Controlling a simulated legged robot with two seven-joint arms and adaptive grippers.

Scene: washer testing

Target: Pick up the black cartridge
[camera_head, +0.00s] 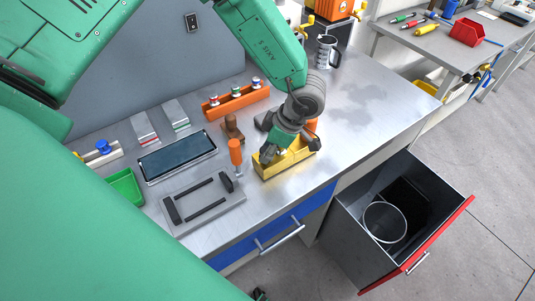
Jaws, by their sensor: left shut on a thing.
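My left gripper (275,154) points down into the yellow bin (291,168) near the front of the steel bench. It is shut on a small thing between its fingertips. That thing is mostly hidden by the fingers and the bin wall. The dark grey bit showing there fits the black cartridge, but its outline is not clear. No other black cartridge can be made out on the bench. My right gripper is not in view.
An orange-handled tool (236,150) stands just left of the bin. A grey fixture (203,203), a dark tablet (178,157) and a green bin (125,187) lie further left. An orange rack (237,102) stands behind. The drawer with the red front (420,245) is open.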

